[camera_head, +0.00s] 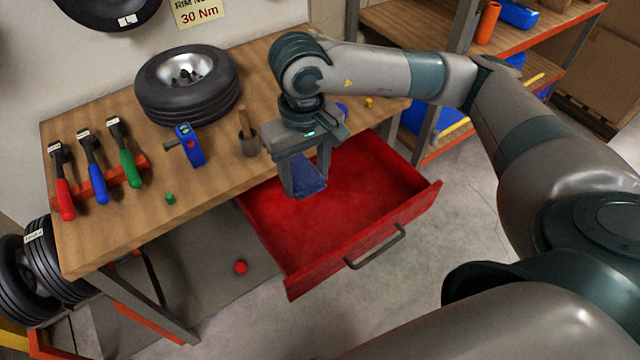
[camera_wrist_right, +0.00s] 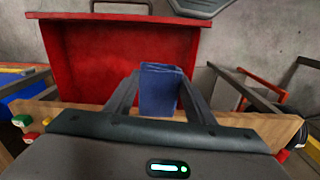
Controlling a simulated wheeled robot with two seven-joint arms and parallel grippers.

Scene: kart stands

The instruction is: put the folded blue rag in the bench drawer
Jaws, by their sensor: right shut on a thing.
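My right gripper (camera_head: 306,186) is shut on the folded blue rag (camera_head: 309,183). It holds the rag over the left, bench-side part of the open red drawer (camera_head: 360,200). In the right wrist view the rag (camera_wrist_right: 160,90) sits between the two fingers, with the red drawer (camera_wrist_right: 85,65) beyond it. The drawer is pulled out from under the wooden bench (camera_head: 215,185) and looks empty where it shows. I cannot tell how far the rag is above the drawer floor. My left gripper is not in view.
A red ball (camera_head: 240,267) shows below the bench. A shelf (camera_head: 420,35) stands at the back right.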

